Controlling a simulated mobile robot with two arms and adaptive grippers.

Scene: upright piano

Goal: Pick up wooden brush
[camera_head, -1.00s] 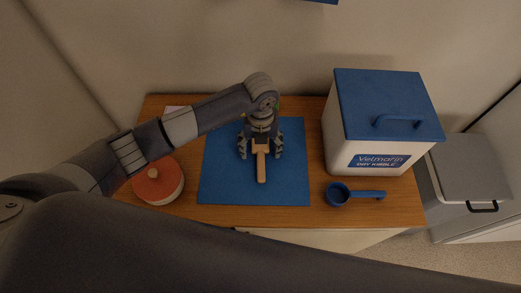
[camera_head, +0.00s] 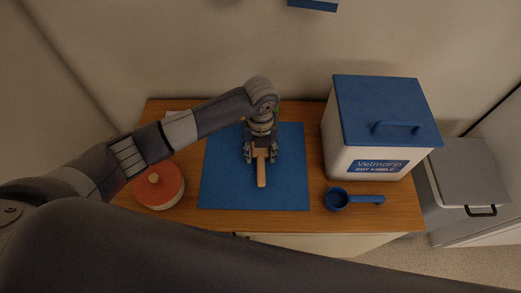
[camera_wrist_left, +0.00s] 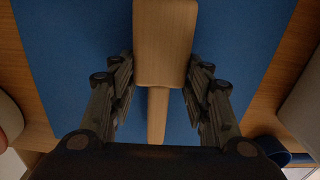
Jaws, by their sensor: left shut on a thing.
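The wooden brush (camera_head: 261,174) is light tan and lies over the blue mat (camera_head: 222,180), its handle pointing toward the front edge of the table. My left gripper (camera_head: 261,158) comes down from above and is shut on the brush near its far end. In the left wrist view the brush (camera_wrist_left: 165,40) shows a wide block and a narrower part, with the fingers of my left gripper (camera_wrist_left: 158,90) on either side of it. I cannot tell whether the brush is lifted off the mat. My right gripper is not in view.
A red-lidded round pot (camera_head: 158,186) stands left of the mat. A blue scoop (camera_head: 345,199) and a white bin with a blue lid (camera_head: 385,110) are on the right of the wooden tabletop (camera_head: 300,218). A grey lidded bin (camera_head: 468,172) stands beyond the right edge.

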